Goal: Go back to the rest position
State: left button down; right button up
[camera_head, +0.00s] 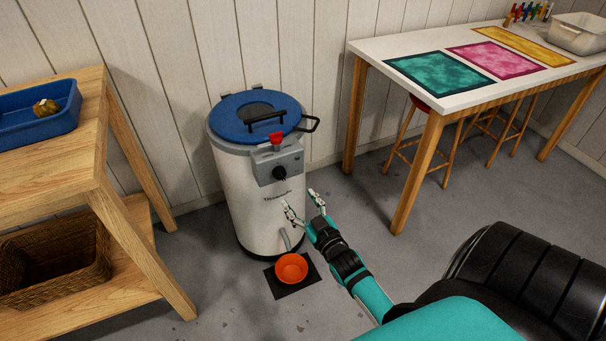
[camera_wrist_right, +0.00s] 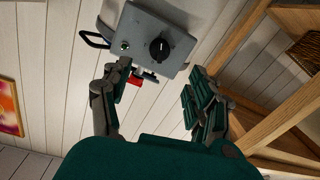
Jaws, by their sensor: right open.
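My right gripper (camera_head: 303,201) is open and empty, in front of the white drum (camera_head: 232,196) in the head view. Its teal arm comes in from the lower right. In the right wrist view the two fingers of the gripper (camera_wrist_right: 157,90) are spread with nothing between them. Beyond them are the drum's grey control box (camera_wrist_right: 180,32), its black knob (camera_wrist_right: 159,49) and a small red part (camera_wrist_right: 134,81). The control box also shows in the head view (camera_head: 290,164), under the blue lid (camera_head: 232,122), which is on the drum. My left gripper is not in view.
A wooden shelf unit (camera_head: 55,168) with a blue tray (camera_head: 40,127) stands left. A white table (camera_head: 440,101) with coloured sheets stands right. Some grey floor between is clear.

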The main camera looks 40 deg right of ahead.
jog(key=shift+s+a, duration=0.1)
jog(key=shift+s, duration=0.45)
jog(key=s+a+f+g+y, duration=0.1)
jog(key=s+a+f+g, duration=0.35)
jog(key=f, duration=0.55)
jog(key=s+a+f+g+y, duration=0.1)
jog(key=s+a+f+g, duration=0.35)
jog(key=f, duration=0.55)
jog(key=s+a+f+n+g+y, duration=0.1)
jog(key=s+a+f+g, duration=0.2)
jog(key=s+f, duration=0.35)
jog(key=s+a+f+n+g, duration=0.1)
jog(key=s+a+f+g, duration=0.25)
jog(key=s, duration=0.55)
pick_arm(q)
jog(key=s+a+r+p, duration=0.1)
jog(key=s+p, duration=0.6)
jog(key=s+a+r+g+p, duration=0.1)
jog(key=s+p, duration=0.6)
jog(key=p, duration=0.1)
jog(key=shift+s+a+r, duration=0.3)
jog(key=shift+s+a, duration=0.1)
pick_arm(e)
jog(key=s+d+r, duration=0.2)
jog(key=s+d, duration=0.1)
jog(key=s, duration=1.3)
jog(key=shift+s+g, duration=0.2)
jog(key=shift+g, duration=0.25)
jog(key=shift+r, duration=0.1)
